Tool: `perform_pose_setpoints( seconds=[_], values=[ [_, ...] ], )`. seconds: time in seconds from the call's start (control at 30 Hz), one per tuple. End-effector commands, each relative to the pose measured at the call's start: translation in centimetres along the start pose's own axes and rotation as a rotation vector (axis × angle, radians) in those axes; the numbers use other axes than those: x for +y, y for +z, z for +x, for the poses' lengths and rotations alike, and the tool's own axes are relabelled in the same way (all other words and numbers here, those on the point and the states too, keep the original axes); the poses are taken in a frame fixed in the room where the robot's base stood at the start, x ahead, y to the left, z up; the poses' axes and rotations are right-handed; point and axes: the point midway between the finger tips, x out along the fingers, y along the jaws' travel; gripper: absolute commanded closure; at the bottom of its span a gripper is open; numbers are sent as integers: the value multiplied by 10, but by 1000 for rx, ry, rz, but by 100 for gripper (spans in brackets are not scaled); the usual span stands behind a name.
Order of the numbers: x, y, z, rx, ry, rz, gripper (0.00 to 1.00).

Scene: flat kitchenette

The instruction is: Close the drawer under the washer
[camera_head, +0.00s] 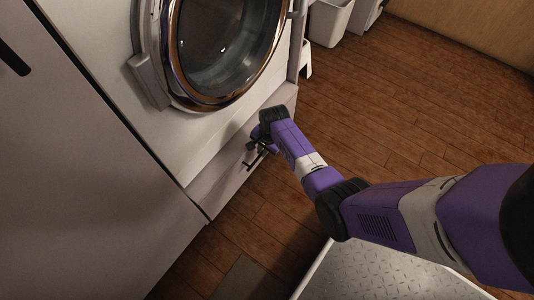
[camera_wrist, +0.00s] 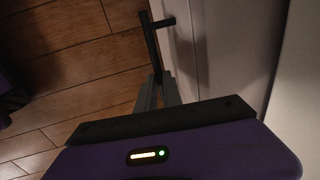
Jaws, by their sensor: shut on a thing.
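The washer (camera_head: 150,120) is a white front-loader with a round, chrome-rimmed glass door. The pale drawer (camera_head: 208,190) is the low panel beneath it; I cannot tell exactly how far its front stands out from the washer. Its dark bar handle (camera_head: 250,165) is on the front, partly hidden by my gripper. In the wrist view the handle (camera_wrist: 150,40) sticks out from the pale front (camera_wrist: 184,45). My gripper (camera_head: 259,150) is at the handle, with its grey fingers (camera_wrist: 159,85) shut on the lower end of the bar in the wrist view.
A flat pale cabinet (camera_head: 70,180) stands left of the washer. A white bin (camera_head: 329,22) stands on the floor beyond it. The wooden floor (camera_head: 430,100) in front is largely clear. My metal base plate shows at the bottom.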

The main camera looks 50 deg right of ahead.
Motion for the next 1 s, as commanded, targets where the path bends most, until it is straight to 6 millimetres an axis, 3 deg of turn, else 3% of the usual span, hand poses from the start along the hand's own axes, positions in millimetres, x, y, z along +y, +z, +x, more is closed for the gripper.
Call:
perform_pose_setpoints(
  seconds=[0.17,0.2,0.3,0.67,1.0],
  values=[
    [-6,0,-1,3,-15,-2,100],
    [-6,0,-1,3,-15,-2,82],
    [-6,0,-1,3,-14,-2,68],
    [-4,0,-7,2,-11,-1,68],
    [-5,1,-60,3,-12,-2,68]
  ],
)
